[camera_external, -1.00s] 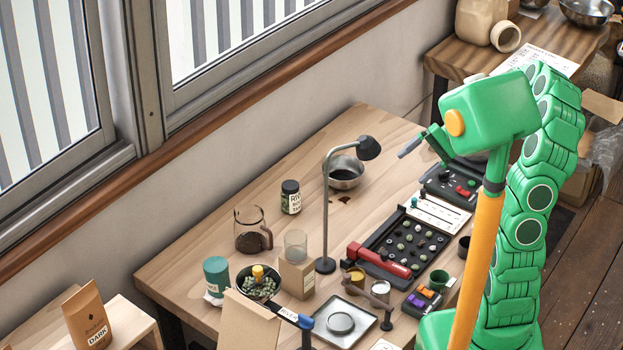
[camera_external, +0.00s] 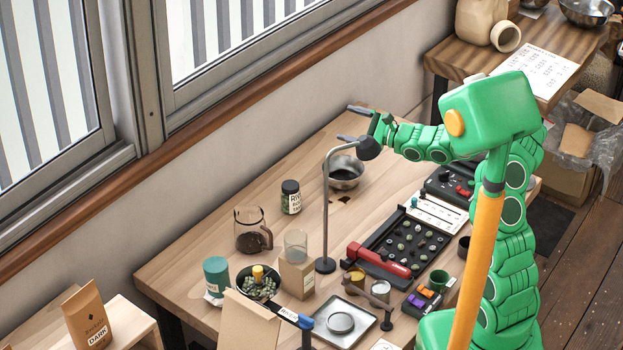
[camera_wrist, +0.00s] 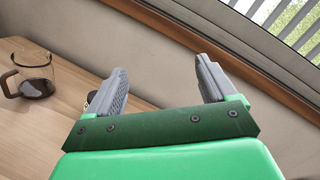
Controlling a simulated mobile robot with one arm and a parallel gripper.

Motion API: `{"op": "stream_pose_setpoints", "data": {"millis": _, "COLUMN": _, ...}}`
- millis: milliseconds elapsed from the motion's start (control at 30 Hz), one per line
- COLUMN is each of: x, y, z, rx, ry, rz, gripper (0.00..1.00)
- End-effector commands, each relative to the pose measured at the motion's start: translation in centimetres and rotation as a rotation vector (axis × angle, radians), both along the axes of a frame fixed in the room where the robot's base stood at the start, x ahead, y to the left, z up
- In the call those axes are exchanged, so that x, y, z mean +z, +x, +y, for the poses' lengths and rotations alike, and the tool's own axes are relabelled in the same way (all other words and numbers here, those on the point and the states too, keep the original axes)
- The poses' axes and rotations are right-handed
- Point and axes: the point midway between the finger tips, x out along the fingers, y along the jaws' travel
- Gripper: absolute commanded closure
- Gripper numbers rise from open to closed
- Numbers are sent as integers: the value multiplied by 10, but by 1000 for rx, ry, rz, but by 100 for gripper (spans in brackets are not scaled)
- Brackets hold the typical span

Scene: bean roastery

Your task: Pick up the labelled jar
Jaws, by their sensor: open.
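The labelled jar (camera_external: 291,197), small with a black lid, dark contents and a pale label, stands upright on the wooden table near the wall. My gripper (camera_external: 353,124) is open and empty, raised near the wall, to the right of and above the jar in the external view. In the wrist view, my two grey fingers (camera_wrist: 160,68) are spread with only wall between them. A small dark thing (camera_wrist: 91,98), possibly the jar, is mostly hidden behind the left finger.
A lamp (camera_external: 326,215) stands near the jar, its head close to my gripper. A steel bowl (camera_external: 344,181) is behind it. A glass carafe (camera_external: 252,234) stands left of the jar and shows in the wrist view (camera_wrist: 37,87). The table's far-left part is clear.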

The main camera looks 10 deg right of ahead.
Motion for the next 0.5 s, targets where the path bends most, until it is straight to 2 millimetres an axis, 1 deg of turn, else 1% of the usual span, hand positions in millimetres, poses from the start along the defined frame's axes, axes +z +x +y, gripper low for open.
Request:
{"op": "stream_pose_setpoints", "data": {"millis": 33, "x": -11, "y": 3, "z": 13, "rx": -28, "ry": 22, "rz": 48, "gripper": 15}}
{"op": "stream_pose_setpoints", "data": {"millis": 167, "x": -40, "y": 9, "z": 38, "rx": -108, "ry": 65, "rz": 175, "gripper": 15}}
{"op": "stream_pose_setpoints", "data": {"millis": 233, "x": -59, "y": 9, "z": 52, "rx": -147, "ry": 79, "rz": 249, "gripper": 15}}
{"op": "stream_pose_setpoints", "data": {"millis": 367, "x": -97, "y": 1, "z": 77, "rx": -214, "ry": 95, "rz": 393, "gripper": 15}}
{"op": "stream_pose_setpoints", "data": {"millis": 500, "x": -139, "y": -15, "z": 101, "rx": -272, "ry": 95, "rz": 544, "gripper": 15}}
